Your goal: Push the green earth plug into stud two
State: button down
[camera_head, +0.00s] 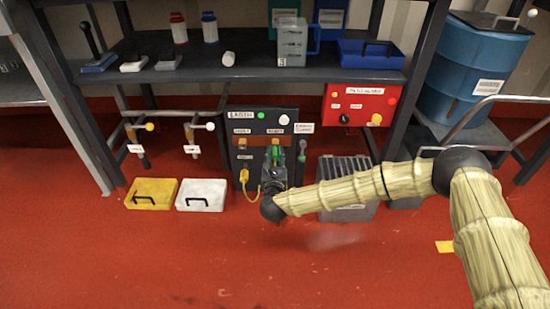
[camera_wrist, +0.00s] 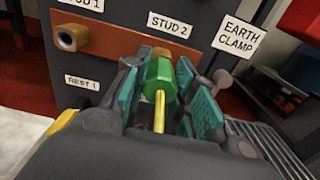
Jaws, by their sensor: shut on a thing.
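My gripper (camera_wrist: 163,90) is shut on the green earth plug (camera_wrist: 158,76), which sits between its teal finger pads in the wrist view. A yellow rod or lead runs from the plug back toward the wrist. The plug is in front of the copper bar (camera_wrist: 105,42), just below the STUD 2 label (camera_wrist: 170,25). Stud two is mostly hidden behind the plug, so I cannot tell whether they touch. In the head view my gripper (camera_head: 275,160) is at the dark panel (camera_head: 262,115), with the green plug (camera_head: 277,151) at its tip.
The STUD 1 socket (camera_wrist: 68,38) is left of the plug. The EARTH CLAMP label (camera_wrist: 238,36) and a grey knob (camera_wrist: 222,78) are close on the right. A yellow plug (camera_head: 243,175) with a cable hangs left of my gripper. A grey ribbed box (camera_head: 346,170) stands right.

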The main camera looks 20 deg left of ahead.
jog(key=shift+w+a, duration=0.15)
jog(key=shift+w, duration=0.4)
jog(key=c, duration=1.1)
grip_release()
jog(key=v, duration=1.2)
